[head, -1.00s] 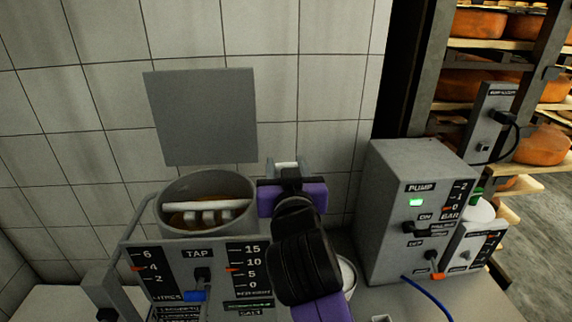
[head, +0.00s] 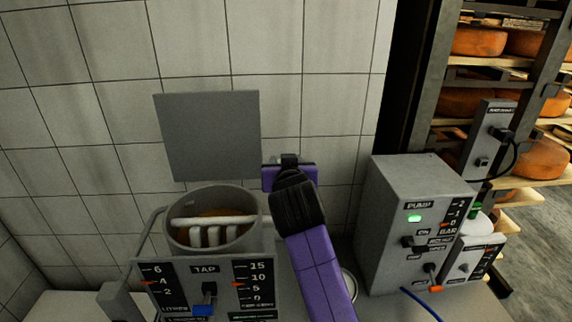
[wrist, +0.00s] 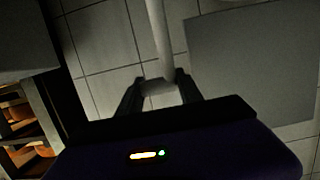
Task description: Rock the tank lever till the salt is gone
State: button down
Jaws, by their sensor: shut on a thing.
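The grey tank (head: 258,236) stands at the lower left in the head view, with brownish liquid and a white toothed paddle (head: 213,222) inside. Its front panel (head: 222,284) carries a tap, a litres scale with its orange mark near 4, and a second scale marked between 10 and 5. My gripper (wrist: 158,86) is shut on a pale rod, the lever (wrist: 157,30), which runs up between the fingers in the wrist view. In the head view my purple and black arm rises right of the tank and hides the fingers and the lever.
A grey pump box (head: 410,215) with a green light stands to the right, with a blue hose (head: 420,303) at its foot. A grey plate (head: 208,137) is on the tiled wall behind the tank. Cheese shelves (head: 490,75) are at the far right.

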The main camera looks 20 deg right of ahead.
jog(key=shift+w+d+f, duration=0.25)
jog(key=shift+w+d, duration=0.15)
jog(key=shift+d, duration=0.2)
jog(key=c, duration=0.8)
grip_release()
jog(key=shift+c, duration=0.2)
jog(key=shift+a, duration=0.15)
jog(key=shift+s+a, duration=0.1)
jog(key=b+v, duration=0.1)
jog(key=v, duration=0.6)
jog(key=shift+s+b, duration=0.3)
jog(key=shift+b, duration=0.05)
